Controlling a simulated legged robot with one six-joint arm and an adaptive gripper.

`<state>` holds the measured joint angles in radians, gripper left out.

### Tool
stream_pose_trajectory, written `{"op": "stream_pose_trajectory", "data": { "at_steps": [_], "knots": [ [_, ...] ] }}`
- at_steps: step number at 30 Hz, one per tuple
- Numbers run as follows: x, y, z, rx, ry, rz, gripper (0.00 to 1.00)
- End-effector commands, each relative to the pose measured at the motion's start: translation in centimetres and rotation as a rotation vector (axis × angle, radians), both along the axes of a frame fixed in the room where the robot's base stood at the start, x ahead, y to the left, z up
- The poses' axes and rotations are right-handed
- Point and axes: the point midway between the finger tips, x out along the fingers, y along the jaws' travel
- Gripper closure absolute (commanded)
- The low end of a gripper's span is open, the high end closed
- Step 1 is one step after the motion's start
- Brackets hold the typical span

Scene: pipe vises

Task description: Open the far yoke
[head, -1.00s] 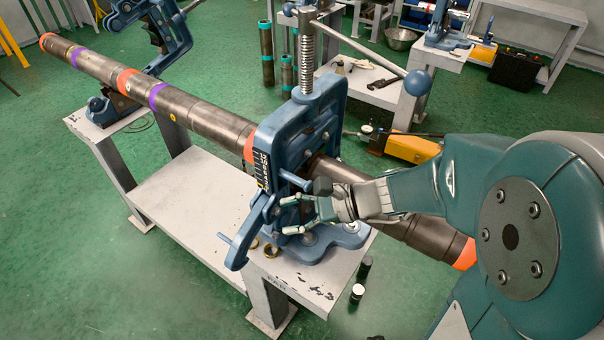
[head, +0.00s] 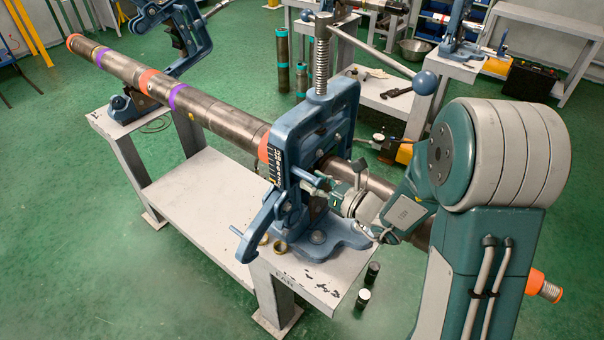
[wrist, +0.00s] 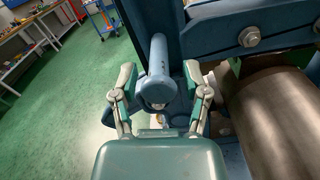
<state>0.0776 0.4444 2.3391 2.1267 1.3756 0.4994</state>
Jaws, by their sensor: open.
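A blue pipe vise (head: 287,140) stands on the bench end nearest me, its upright yoke closed around a long steel pipe (head: 215,115). The bench end has a label that seems to read "FAR". My gripper (head: 314,186) is at the yoke's near side. In the wrist view, my open gripper (wrist: 160,82) has one finger on each side of a blue round-ended handle (wrist: 157,62); I cannot tell whether they touch it. The blue latch arm (head: 262,222) hangs down at the lower left. A second vise at the pipe's other end has its yoke (head: 178,35) tilted up.
The bench's lower shelf (head: 205,195) is clear. A long lever with a blue ball (head: 425,83) sticks out above my arm.

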Motion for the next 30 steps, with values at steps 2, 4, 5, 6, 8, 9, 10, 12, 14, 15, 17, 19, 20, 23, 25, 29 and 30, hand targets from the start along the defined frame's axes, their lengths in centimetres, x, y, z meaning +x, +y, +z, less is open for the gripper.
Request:
{"op": "stream_pose_trajectory", "data": {
  "at_steps": [2, 4, 5, 6, 8, 9, 10, 12, 14, 15, 17, 19, 20, 23, 25, 29, 30],
  "knots": [
    [0.8, 1.2, 0.0, 0.002, -0.001, 0.005, 0.41],
    [1.4, 1.9, 0.0, 0.0, -0.001, 0.004, 0.41],
    [1.6, 2.2, 0.0, -0.001, -0.001, 0.003, 0.41],
    [1.8, 2.4, 0.0, 0.0, 0.0, 0.002, 0.41],
    [2.0, 2.7, 0.0, 0.0, 0.0, 0.002, 0.41],
    [2.1, 2.8, 0.0, 0.0, 0.0, 0.002, 0.41],
    [2.2, 2.9, 0.0, 0.0, -0.001, 0.002, 0.41],
    [2.2, 2.9, 0.0, 0.0, -0.001, 0.001, 0.41],
    [2.2, 2.9, 0.0, 0.0, -0.001, 0.001, 0.41],
    [2.2, 2.9, 0.1, 0.0, -0.001, 0.001, 0.41],
    [2.2, 2.9, 0.0, 0.0, -0.001, 0.001, 0.41],
    [2.2, 2.9, 0.0, 0.0, -0.001, 0.001, 0.67],
    [2.2, 2.9, 0.0, 0.0, -0.001, 0.001, 0.81],
    [2.2, 2.9, 0.0, 0.0, -0.001, 0.001, 1.0],
    [2.2, 2.9, 0.0, 0.0, -0.001, 0.001, 1.0],
    [2.3, 2.9, 0.1, 0.0, 0.0, 0.0, 1.0],
    [2.3, 2.8, 0.1, 0.001, 0.0, 0.0, 1.0]
  ]
}}
